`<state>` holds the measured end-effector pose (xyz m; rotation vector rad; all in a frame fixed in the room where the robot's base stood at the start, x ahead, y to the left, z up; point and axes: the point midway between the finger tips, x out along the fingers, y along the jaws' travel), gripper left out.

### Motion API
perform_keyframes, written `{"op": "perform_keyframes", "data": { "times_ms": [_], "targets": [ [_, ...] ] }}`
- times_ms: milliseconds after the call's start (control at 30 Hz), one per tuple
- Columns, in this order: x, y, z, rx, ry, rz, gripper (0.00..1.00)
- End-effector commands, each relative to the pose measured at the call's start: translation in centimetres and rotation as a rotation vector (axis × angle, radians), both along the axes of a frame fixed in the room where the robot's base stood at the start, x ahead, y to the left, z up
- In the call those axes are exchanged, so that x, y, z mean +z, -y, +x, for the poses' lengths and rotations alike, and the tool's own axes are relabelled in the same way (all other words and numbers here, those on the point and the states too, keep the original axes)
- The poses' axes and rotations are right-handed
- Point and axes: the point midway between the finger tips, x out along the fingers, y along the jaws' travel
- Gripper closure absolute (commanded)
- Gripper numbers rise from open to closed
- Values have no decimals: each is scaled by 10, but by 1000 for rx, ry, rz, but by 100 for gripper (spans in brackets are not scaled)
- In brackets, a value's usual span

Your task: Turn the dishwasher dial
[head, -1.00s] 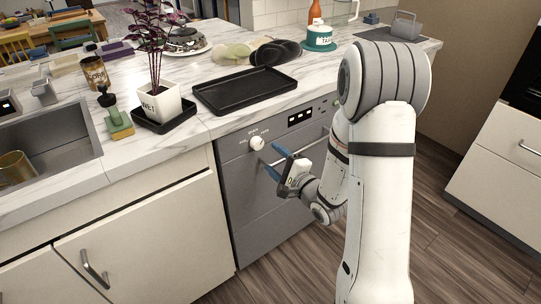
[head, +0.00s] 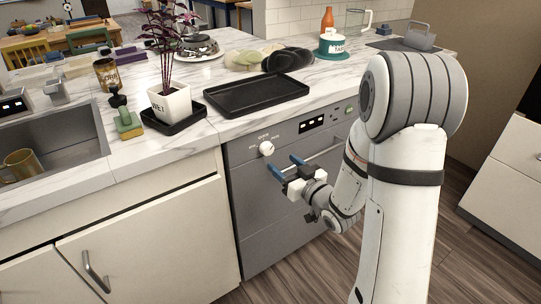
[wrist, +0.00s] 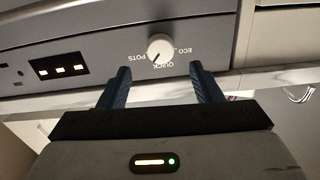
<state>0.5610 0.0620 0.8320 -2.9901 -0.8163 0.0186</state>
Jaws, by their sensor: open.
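The dishwasher (head: 270,219) is a grey front under the marble counter. Its white round dial (head: 266,148) sits on the upper left of the control panel, with printed labels around it. In the wrist view the dial lies beyond and between the two fingertips (wrist: 160,70).
A bar handle (head: 323,154) crosses the dishwasher door beside my gripper. A black tray (head: 256,96) and a potted plant (head: 170,103) stand on the counter above. A sink (head: 50,150) is at the left. Wooden floor is open at the right.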

Motion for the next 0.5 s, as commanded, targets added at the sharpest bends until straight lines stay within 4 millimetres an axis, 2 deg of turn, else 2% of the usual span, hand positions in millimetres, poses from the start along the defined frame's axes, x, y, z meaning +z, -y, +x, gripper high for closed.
{"op": "perform_keyframes", "data": {
  "times_ms": [100,300,500],
  "targets": [
    [-2,0,0,0,148,-249,41],
    [-1,1,0,-1,354,-598,41],
    [0,0,1,0,444,-753,41]
  ]
}}
